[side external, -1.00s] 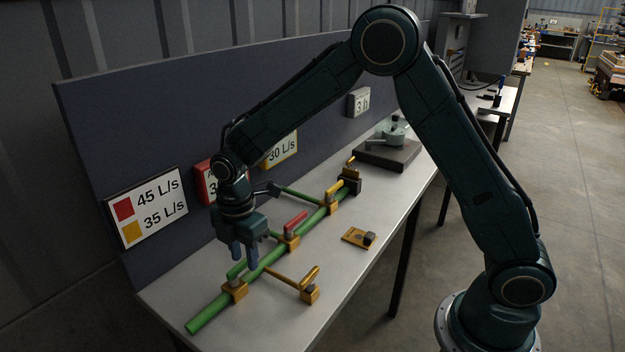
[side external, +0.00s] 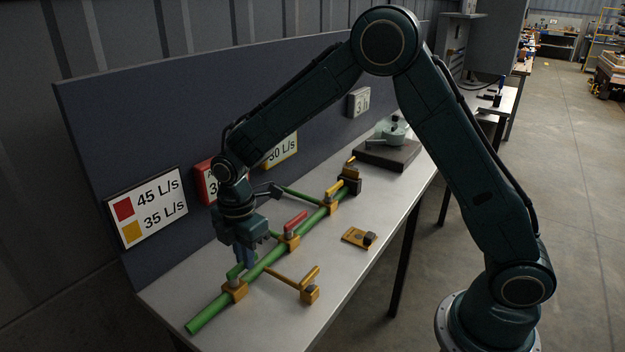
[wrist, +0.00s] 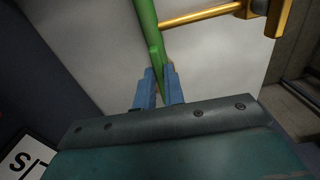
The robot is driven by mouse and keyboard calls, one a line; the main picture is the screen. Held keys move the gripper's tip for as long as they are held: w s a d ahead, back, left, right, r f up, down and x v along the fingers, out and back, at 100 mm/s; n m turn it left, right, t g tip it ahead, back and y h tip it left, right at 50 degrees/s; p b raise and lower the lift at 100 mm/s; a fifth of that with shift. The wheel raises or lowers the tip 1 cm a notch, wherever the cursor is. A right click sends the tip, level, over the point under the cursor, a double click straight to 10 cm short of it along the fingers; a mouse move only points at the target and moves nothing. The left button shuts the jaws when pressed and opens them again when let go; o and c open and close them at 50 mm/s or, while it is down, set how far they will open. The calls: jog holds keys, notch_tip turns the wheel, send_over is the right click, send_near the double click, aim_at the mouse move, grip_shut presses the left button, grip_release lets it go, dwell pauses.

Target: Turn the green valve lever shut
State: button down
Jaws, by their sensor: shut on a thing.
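The green valve lever (side external: 236,271) sits by the orange valve body (side external: 235,290) at the near end of the green pipe (side external: 207,315). It lies roughly along the pipe. My gripper (side external: 246,264) points down at the lever, its blue fingers close together around it. In the wrist view the fingers of my gripper (wrist: 160,88) are on both sides of a green bar, the lever (wrist: 167,88), which partly overlaps the pipe (wrist: 145,20) behind it. The exact contact is small and partly hidden by the fingers.
A red lever (side external: 295,221) and a yellow lever (side external: 334,187) stand farther along the pipe. A yellow branch (side external: 282,277) reaches to the right. A yellow plate (side external: 355,237) lies on the grey bench (side external: 345,275). A dark panel with signs (side external: 146,206) stands close behind my gripper.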

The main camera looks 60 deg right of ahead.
jog(key=shift+s, duration=0.1)
jog(key=m, duration=0.2)
jog(key=s+m, duration=0.1)
jog(key=m, duration=0.1)
jog(key=shift+s+a+m, duration=0.2)
jog(key=shift+m, duration=0.1)
jog(key=m, duration=0.3)
jog(key=s+m, duration=0.1)
jog(key=shift+s+a+m, duration=0.1)
jog(key=shift+a+m, duration=0.2)
jog(key=shift+a, duration=0.1)
jog(key=m, duration=0.2)
jog(key=a+m, duration=0.1)
jog(key=m, duration=0.1)
jog(key=shift+s+a, duration=0.15)
jog(key=shift+s, duration=0.25)
jog(key=shift+s+a+m, duration=0.1)
jog(key=shift+a+m, duration=0.25)
jog(key=shift+m, duration=0.75)
jog(key=shift+a+m, duration=0.3)
jog(key=shift+m, duration=0.8)
jog(key=c, duration=1.5)
grip_release()
